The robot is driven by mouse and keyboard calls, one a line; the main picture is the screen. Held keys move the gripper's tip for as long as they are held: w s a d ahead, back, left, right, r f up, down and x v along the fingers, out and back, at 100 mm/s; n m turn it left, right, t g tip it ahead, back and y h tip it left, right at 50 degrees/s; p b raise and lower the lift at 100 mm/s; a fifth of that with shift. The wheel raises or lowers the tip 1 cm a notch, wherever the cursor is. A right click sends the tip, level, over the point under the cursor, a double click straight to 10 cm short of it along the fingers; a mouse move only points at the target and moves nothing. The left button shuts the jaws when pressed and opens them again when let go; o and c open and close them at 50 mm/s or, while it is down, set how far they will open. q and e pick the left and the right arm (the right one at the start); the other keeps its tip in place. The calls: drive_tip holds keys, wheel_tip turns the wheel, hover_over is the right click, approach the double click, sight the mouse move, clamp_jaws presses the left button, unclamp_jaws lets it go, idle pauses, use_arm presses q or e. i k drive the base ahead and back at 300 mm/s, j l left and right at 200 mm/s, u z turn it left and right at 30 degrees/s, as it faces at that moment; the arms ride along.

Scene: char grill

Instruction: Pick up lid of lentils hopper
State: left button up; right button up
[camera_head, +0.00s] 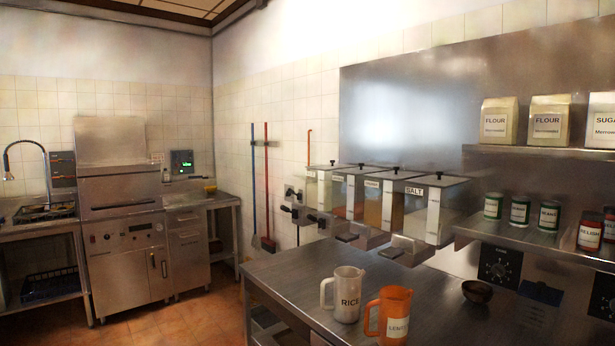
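A row of several clear hoppers with flat lids and small black knobs hangs on the wall behind the steel counter. The labels on the other hoppers are too small to read, so I cannot tell which is the lentils hopper. All the lids appear seated. An orange jug (394,318), whose label seems to read LENTILS, stands on the counter. Neither gripper is in view.
A white RICE jug (348,295) stands left of the orange jug on the steel counter (285,272). A dark bowl (478,291) is to the right. Steel shelves hold flour bags (549,120) and several tins (520,211). Open tiled floor (170,322) lies left of the counter.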

sight(361, 167)
drive_tip(key=i+l, duration=0.3)
drive_tip(key=i+l+z, duration=0.1)
drive_tip(key=i+l, duration=0.2)
drive_tip(key=i, duration=0.2)
drive_tip(key=z, duration=0.85)
drive_tip(key=j+z, duration=0.6)
drive_tip(key=z, duration=0.15)
drive_tip(key=j+z, duration=0.35)
drive_tip(key=k+j+z, duration=0.2)
drive_tip(key=j+z, duration=0.2)
drive_tip(key=j, duration=0.25)
drive_tip(key=k+j+z, duration=0.1)
drive_tip(key=j+z, duration=0.15)
drive_tip(key=k+j, duration=0.2)
drive_tip(key=j, duration=0.15)
drive_tip(key=k+j+z, duration=0.15)
drive_tip(key=j, duration=0.2)
drive_tip(key=k+j, duration=0.2)
drive_tip(key=j+z, duration=0.05)
drive_tip(key=j, duration=0.05)
